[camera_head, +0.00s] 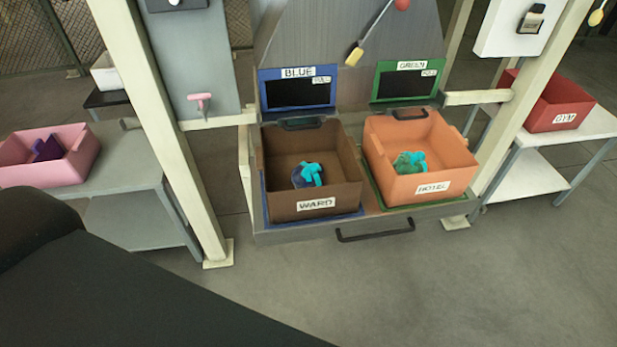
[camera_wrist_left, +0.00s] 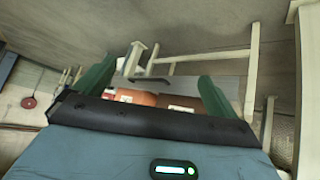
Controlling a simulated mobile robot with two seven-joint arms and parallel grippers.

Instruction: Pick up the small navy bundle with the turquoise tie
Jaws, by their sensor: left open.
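The small navy bundle with a turquoise tie (camera_head: 298,179) lies inside the brown bin (camera_head: 300,208) labelled WARD, under the BLUE sign. A green bundle with a turquoise tie (camera_head: 408,163) lies in the orange bin (camera_head: 425,185) beside it, under the GREEN sign. My left gripper (camera_wrist_left: 155,88) shows in the left wrist view with its two green fingers wide apart and nothing between them. The bins appear small and distant beyond the fingers; no bundle can be made out there. My right gripper is not in view.
A pink bin (camera_head: 75,168) with a purple item stands on a side table at left, and a red bin (camera_head: 545,100) on one at right. Pale posts (camera_head: 165,130) flank the central station. The grey floor (camera_head: 450,290) in front is clear. My dark arm covers the lower left.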

